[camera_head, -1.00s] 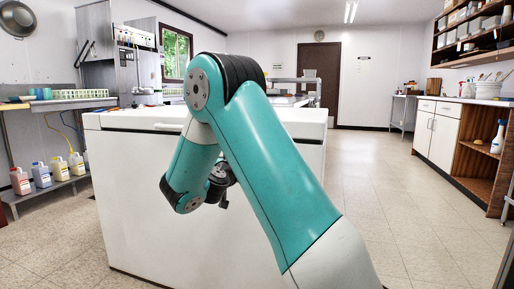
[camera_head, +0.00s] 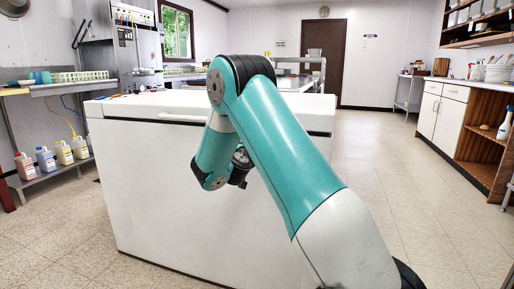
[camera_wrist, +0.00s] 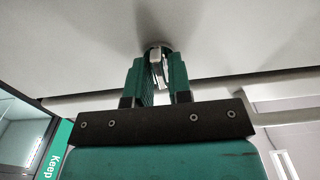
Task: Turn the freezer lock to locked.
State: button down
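The freezer (camera_head: 180,190) is a white chest in the middle of the head view, its lid (camera_head: 125,108) shut. My gripper (camera_head: 243,180) is small and dark there, in front of the freezer's front face and partly hidden by my arm. In the wrist view the two green fingers of my gripper (camera_wrist: 158,72) stand apart. A small metal lock piece (camera_wrist: 156,56) shows between their tips, on a round base against a pale surface. I see no clear grip on it. In the head view the lock is hidden, and its locked or unlocked mark cannot be read.
A shelf at the left holds several bottles (camera_head: 64,152), under a steel counter (camera_head: 60,88). A white and wood cabinet (camera_head: 442,115) stands at the right. The tiled floor (camera_head: 385,150) between freezer and cabinet is clear.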

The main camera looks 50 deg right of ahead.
jog(key=shift+n, duration=0.3)
jog(key=n+p, duration=0.3)
jog(key=n, duration=0.2)
jog(key=n+p, duration=0.3)
jog(key=n, duration=0.3)
jog(key=n+p, duration=0.3)
jog(key=n, duration=0.3)
jog(key=shift+w+a, duration=0.1)
jog(key=shift+w, duration=0.15)
jog(key=shift+f, duration=0.1)
dwell(0.5)
jog(key=c, duration=1.2)
grip_release()
